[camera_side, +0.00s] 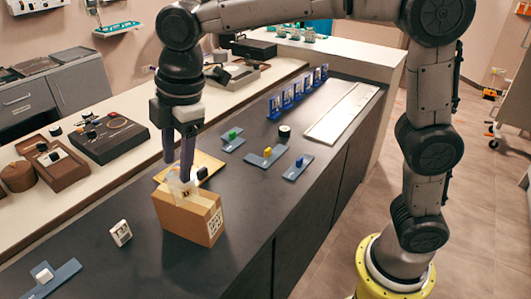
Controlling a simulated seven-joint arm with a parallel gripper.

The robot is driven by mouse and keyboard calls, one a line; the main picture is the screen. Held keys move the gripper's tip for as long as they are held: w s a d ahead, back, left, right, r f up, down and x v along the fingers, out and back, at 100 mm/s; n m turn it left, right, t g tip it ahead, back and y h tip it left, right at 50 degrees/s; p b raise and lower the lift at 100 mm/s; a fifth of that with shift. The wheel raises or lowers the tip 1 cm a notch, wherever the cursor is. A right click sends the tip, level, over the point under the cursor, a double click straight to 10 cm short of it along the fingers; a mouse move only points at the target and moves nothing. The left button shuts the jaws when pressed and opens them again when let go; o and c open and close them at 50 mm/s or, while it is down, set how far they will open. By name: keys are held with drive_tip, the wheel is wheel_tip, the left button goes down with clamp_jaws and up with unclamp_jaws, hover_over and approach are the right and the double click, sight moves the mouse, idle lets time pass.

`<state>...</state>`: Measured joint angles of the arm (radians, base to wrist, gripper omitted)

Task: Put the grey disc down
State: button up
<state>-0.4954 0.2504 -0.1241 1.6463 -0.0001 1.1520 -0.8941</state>
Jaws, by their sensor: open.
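My gripper (180,170) points down over the cardboard box (183,217) on the dark counter, its purple-grey fingers open. The fingertips are close to a clear, whitish piece (176,187) at the top of the box; I cannot tell whether they touch it. No grey disc can be made out for sure. Anything between the fingers is too small to tell.
A yellowish board (205,163) lies behind the box. Blue-grey plates with a green (232,135), a yellow (267,153) and a blue block (299,163) lie to the right, before a row of blue holders (298,92). A white piece (121,233) stands left. The front counter has free room.

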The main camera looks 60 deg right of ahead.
drive_tip(key=s+d+r+m+t, duration=0.1)
drive_tip(key=s+d+r+m, duration=0.1)
drive_tip(key=s+d+m, duration=0.45)
drive_tip(key=s+d+f+m+t, duration=0.1)
drive_tip(key=s+d+f+m, duration=0.2)
drive_tip(key=s+d, duration=0.4)
drive_tip(key=s+d+f+m+t+h, duration=0.1)
drive_tip(key=s+d+f+m, duration=0.2)
drive_tip(key=s+d+m, duration=0.3)
drive_tip(key=shift+s+d, duration=0.6)
drive_tip(key=shift+s, duration=0.6)
